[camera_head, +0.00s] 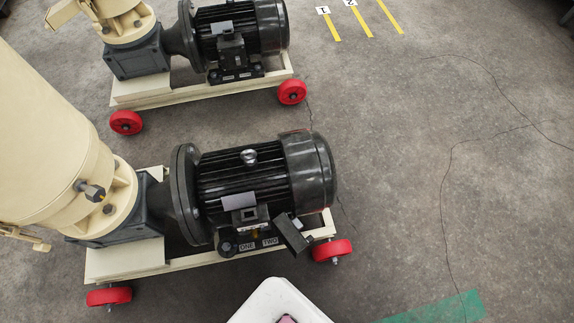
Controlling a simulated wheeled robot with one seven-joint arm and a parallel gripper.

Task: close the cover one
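The near black motor (250,185) carries a small terminal box (247,222) low on its front side. Two small plates there read "ONE" (247,246) and "TWO" (270,241). A dark box-shaped cover (293,233) sticks out at a tilt on the right of the "TWO" plate, apparently swung open. A short black round part (226,245) sits left of the "ONE" plate. I cannot tell which label the tilted cover belongs to. My gripper is not in view.
The near mill stands on a cream frame (125,262) with red wheels (332,250). A second mill with a black motor (240,35) stands behind it. A white rounded part of my body shows at the bottom. The concrete floor (430,170) at right is clear.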

